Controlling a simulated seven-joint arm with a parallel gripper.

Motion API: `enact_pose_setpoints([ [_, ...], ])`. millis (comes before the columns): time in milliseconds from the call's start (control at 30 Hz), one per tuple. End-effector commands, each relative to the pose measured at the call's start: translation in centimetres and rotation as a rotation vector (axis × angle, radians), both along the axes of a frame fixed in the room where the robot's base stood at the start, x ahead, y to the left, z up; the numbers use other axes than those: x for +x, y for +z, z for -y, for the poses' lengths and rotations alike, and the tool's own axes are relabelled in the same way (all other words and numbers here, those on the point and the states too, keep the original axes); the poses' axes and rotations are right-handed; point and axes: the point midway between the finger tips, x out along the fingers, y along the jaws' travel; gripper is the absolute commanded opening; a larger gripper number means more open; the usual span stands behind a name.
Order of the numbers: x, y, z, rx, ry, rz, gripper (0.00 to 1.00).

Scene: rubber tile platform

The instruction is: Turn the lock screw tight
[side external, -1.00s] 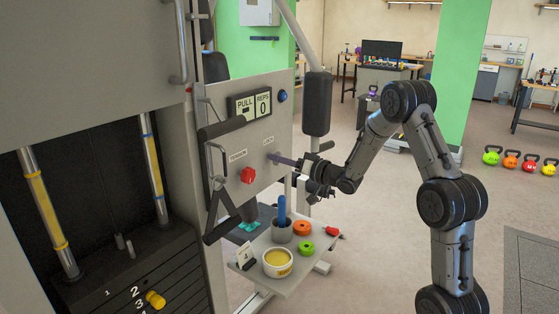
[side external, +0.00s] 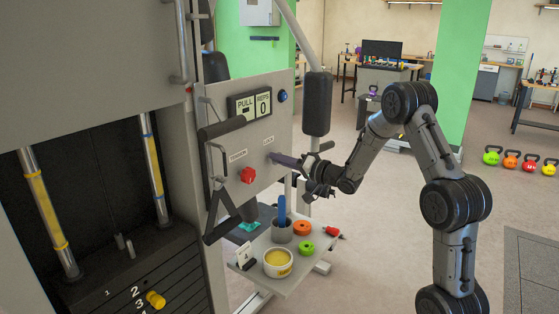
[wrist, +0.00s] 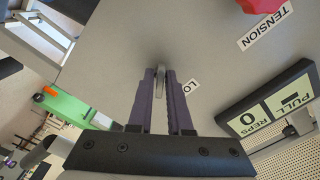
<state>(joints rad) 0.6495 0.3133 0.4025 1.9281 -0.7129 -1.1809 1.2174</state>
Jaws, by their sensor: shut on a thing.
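The lock screw (wrist: 161,72) shows in the wrist view as a small grey piece between my fingertips, next to a label partly hidden by a finger. My gripper (wrist: 160,95) has its two purple fingers shut on it, one on each side. In the side view my gripper (side external: 281,159) reaches the grey panel (side external: 262,139) from the right, at the LOCK label. The fingers cover the screw in that view.
A red knob (side external: 247,175) sits left of the lock under the TENSION label. A display (side external: 250,106) reads PULL REPS 0. Below, a shelf (side external: 284,287) holds a blue-handled tool in a cup, colored rings and a yellow tub. A padded roller (side external: 317,104) hangs close above my wrist.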

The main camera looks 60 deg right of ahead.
Motion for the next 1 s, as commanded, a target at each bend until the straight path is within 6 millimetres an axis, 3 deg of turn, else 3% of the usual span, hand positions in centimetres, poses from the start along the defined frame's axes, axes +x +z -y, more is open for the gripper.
enact_pose_setpoints([
  [500, -0.04, 0.00, 0.02, 0.459, -0.001, 0.001, 0.00],
  [1000, -0.04, -0.02, 0.02, 0.673, -0.002, 0.000, 0.00],
])
